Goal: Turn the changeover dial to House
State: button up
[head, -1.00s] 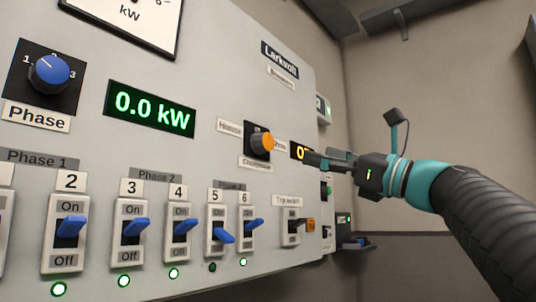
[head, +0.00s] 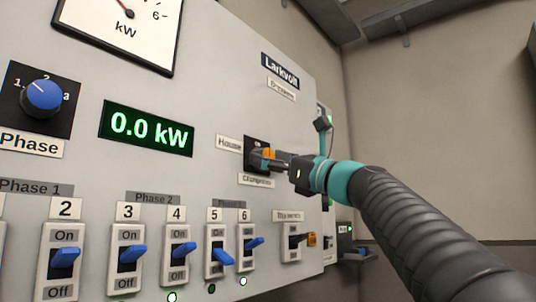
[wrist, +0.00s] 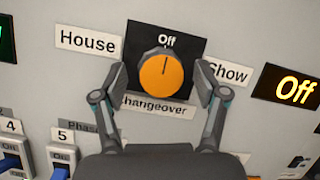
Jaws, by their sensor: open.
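The changeover dial is an orange round knob (wrist: 161,78) on a black plate, and its dark pointer line points up at Off. The House label (wrist: 88,41) is on its left and the Show label (wrist: 227,73) on its right. My gripper (wrist: 161,88) is open, with one finger on each side of the knob. I cannot tell whether the fingers touch it. In the head view my gripper (head: 268,160) covers part of the orange knob (head: 268,153), and the House label (head: 229,143) shows to the left.
An orange Off display (wrist: 296,88) is right of the dial. A blue Phase dial (head: 44,98) and a 0.0 kW display (head: 148,128) are at left.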

jog(key=shift+w+a+r, duration=0.1)
jog(key=shift+a, duration=0.1)
jog(key=c, duration=1.1)
jog(key=shift+c, duration=0.2)
jog(key=shift+n, duration=0.5)
jog(key=n+g+p, duration=0.1)
jog(key=n+g, duration=0.1)
jog(key=n, duration=0.1)
jog(key=n+g+y, duration=0.1)
jog(key=n+g, duration=0.1)
jog(key=n, duration=0.2)
jog(key=shift+w+d+r+n+p, duration=0.1)
jog(key=shift+w+n+p, duration=0.05)
jog(key=shift+n+p, duration=0.2)
jog(key=n+g, duration=0.1)
jog(key=n, duration=0.3)
jog(key=shift+g, duration=0.4)
jog(key=shift+n+g, duration=0.6)
jog(key=shift+n, duration=0.95)
